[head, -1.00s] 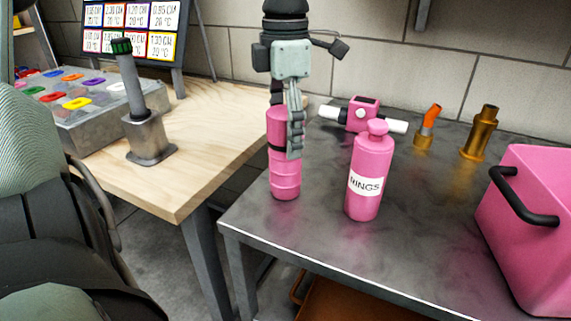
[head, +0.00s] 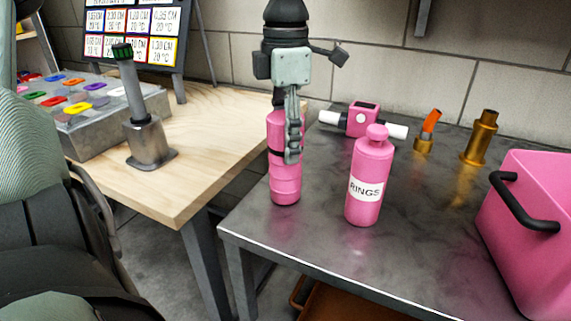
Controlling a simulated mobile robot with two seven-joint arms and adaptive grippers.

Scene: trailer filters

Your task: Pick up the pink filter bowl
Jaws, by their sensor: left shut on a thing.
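The pink filter bowl (head: 286,185) is a ribbed pink cylinder, upright over the left part of the dark metal table (head: 400,260). My left gripper (head: 285,153) comes down over it from above and is shut on its upper part. The grey fingers cover some of the bowl's right side and top. I cannot tell whether the bowl's base touches the table. My right gripper is not in view.
A pink bottle labelled RINGS (head: 366,185) stands close right of the bowl. Behind are a pink-and-white fitting (head: 362,119), an orange-tipped brass piece (head: 425,135) and a brass fitting (head: 480,138). A pink crate (head: 530,230) is at right; a wooden table (head: 200,125) at left.

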